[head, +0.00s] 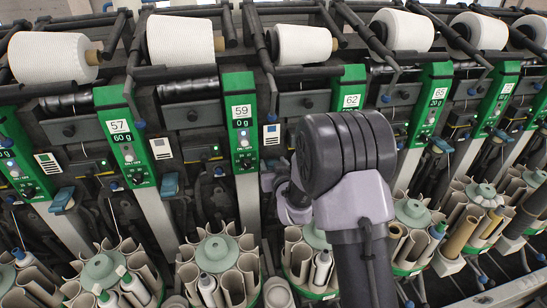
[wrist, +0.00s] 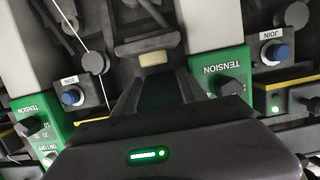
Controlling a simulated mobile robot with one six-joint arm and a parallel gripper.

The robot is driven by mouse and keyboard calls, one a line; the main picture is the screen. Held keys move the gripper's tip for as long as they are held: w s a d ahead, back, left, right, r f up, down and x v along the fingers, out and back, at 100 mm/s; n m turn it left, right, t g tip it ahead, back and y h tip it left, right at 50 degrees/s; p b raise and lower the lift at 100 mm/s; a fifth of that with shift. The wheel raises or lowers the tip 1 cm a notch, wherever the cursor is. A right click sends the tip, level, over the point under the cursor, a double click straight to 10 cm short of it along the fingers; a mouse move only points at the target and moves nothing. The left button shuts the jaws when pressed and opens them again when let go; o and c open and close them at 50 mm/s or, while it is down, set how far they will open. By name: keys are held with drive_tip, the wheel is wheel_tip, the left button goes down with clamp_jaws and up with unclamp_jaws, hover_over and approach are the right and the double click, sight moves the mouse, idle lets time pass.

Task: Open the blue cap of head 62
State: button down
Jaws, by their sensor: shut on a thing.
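The green panel of head 62 (head: 351,78) shows its number at the top in the head view. My dark arm covers the rest of that panel. My gripper (wrist: 160,85) shows in the wrist view, its two dark fingers reaching up over the picture's middle. They are shut on a dark teal piece, the blue cap (wrist: 162,94), seen in shadow between them. In the head view the gripper's tips and this cap are hidden behind my arm. I cannot tell how far the cap is tilted.
Green panels with TENSION knobs (wrist: 232,86) and blue JOIN buttons (wrist: 281,52) flank the gripper closely. Similar blue caps (head: 170,183) sit on neighbouring heads. White yarn cones (head: 180,40) line the top; round bobbin magazines (head: 218,254) stand below.

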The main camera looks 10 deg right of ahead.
drive_tip(key=r+g+p, duration=0.1)
drive_tip(key=p, duration=0.1)
drive_tip(key=r+g+p, duration=0.1)
drive_tip(key=p, duration=0.2)
drive_tip(key=shift+w+g, duration=0.3)
drive_tip(key=shift+g, duration=0.1)
drive_tip(key=shift+w+g+p, duration=0.15)
drive_tip(key=shift+g+p, duration=0.55)
drive_tip(key=shift+p, duration=0.4)
drive_tip(key=shift+f+g+p, duration=0.15)
drive_tip(key=shift+g+p, duration=0.25)
drive_tip(key=c, duration=0.9)
unclamp_jaws()
drive_tip(key=shift+w+f, duration=0.1)
drive_tip(key=shift+c, duration=0.2)
drive_tip(key=p+v, duration=0.2)
drive_tip(key=v, duration=1.5)
